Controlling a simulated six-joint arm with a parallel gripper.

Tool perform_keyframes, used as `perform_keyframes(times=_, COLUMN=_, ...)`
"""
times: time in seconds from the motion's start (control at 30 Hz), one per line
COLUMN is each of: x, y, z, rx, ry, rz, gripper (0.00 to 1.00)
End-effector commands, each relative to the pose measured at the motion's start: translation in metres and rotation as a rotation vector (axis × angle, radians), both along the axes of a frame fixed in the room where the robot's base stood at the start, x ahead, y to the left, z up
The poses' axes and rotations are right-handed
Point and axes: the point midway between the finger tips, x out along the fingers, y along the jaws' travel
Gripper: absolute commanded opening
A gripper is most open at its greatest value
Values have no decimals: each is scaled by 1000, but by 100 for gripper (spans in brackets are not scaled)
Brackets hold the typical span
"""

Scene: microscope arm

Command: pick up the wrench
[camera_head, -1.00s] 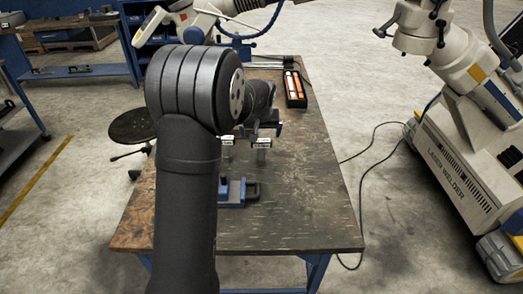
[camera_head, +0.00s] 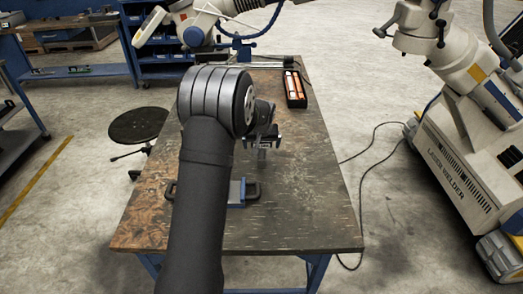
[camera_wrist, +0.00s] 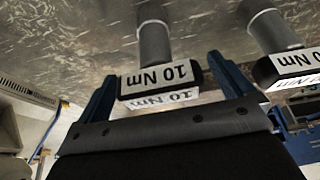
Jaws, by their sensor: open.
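Two matching upright tools, each a grey cylinder with a black head and white "10 Nm" labels, show in the wrist view. They look like torque wrenches; I cannot tell which is the task's wrench. One wrench (camera_wrist: 155,80) has its head between my blue fingers, with a gap on both sides. The other wrench (camera_wrist: 285,70) stands at the right, outside the right finger. My gripper (camera_wrist: 168,88) is open. In the head view my gripper (camera_head: 263,137) is above the table's middle, over one small labelled wrench (camera_head: 263,146). My arm hides the other wrench.
The worn table (camera_head: 300,225) is clear at its right and front. A blue fixture with black handles (camera_head: 238,192) lies on it, partly behind my arm. A black tray (camera_head: 295,101) with orange and white items is at the back right. A stool (camera_head: 137,125) stands left.

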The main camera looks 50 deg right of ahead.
Motion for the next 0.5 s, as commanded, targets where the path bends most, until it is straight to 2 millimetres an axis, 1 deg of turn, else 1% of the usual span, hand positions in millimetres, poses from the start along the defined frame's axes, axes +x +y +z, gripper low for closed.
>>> perform_keyframes(times=0.07, x=0, y=0, z=0, rx=0, ry=0, rz=0, gripper=98)
perform_keyframes(times=0.17, x=0, y=0, z=0, rx=0, ry=0, rz=0, gripper=80)
perform_keyframes(times=0.3, x=0, y=0, z=1, rx=0, ry=0, rz=0, gripper=53)
perform_keyframes(times=0.4, x=0, y=0, z=2, rx=-2, ry=-1, rz=0, gripper=36)
perform_keyframes(times=0.5, x=0, y=0, z=2, rx=-2, ry=-1, rz=0, gripper=36)
